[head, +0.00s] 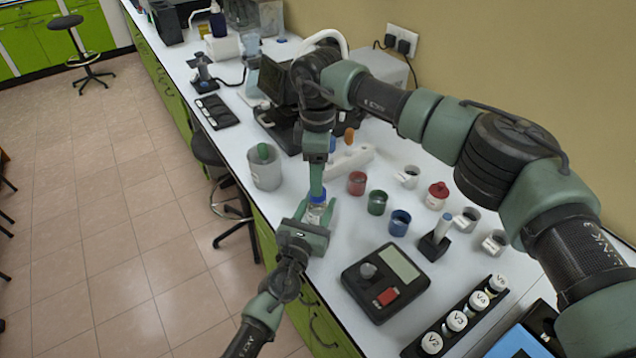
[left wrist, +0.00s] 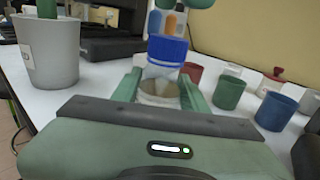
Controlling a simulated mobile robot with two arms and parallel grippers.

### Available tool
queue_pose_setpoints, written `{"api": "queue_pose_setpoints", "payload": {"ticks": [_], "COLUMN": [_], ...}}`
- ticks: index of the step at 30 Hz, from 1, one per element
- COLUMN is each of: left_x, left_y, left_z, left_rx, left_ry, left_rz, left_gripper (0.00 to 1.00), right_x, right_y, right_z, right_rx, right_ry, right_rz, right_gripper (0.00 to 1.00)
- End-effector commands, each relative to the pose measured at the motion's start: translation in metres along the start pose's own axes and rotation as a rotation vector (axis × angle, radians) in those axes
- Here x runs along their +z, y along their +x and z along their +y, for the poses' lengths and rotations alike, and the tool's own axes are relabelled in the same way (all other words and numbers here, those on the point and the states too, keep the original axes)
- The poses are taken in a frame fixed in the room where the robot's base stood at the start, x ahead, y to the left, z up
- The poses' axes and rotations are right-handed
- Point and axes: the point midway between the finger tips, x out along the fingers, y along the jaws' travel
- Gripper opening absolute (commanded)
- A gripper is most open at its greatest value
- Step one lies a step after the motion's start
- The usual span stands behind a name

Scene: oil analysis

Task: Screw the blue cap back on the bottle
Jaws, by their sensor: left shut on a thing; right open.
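The clear bottle (head: 315,214) stands upright near the table's front edge. It also shows in the left wrist view (left wrist: 160,90). My left gripper (head: 317,216) is shut on the bottle, one finger on each side. The blue cap (head: 318,198) sits at the top of the bottle, and in the left wrist view (left wrist: 167,51) it looks level. I cannot tell how tightly it is on. My right gripper (head: 316,182) points down from above, open, with its fingertips close to the cap. Whether they touch the cap is unclear.
A grey beaker (head: 265,172) stands left of the bottle. Red (head: 356,184), green (head: 377,203) and blue (head: 400,223) cups stand to the right. A black device with a display (head: 386,284) lies in front of them, near a rack of white-capped vials (head: 457,320).

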Motion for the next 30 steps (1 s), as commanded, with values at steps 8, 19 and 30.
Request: {"api": "queue_pose_setpoints", "payload": {"ticks": [8,19,30], "left_x": [-0.001,0.000,0.000], "left_y": [0.000,0.000,0.000], "left_z": [0.000,0.000,0.000], "left_rx": [0.000,0.000,0.000], "left_ry": [0.000,0.000,0.000], "left_rz": [0.001,0.000,0.000], "left_gripper": [0.00,0.00,0.69], "right_x": [0.000,0.000,0.000], "right_y": [-0.058,-0.080,-0.079], "right_z": [0.001,0.000,0.000], "right_rx": [0.003,0.000,0.000], "right_ry": [0.001,0.001,0.001], "right_rz": [0.001,0.000,0.000], "right_gripper": [0.59,0.59,0.59]}}
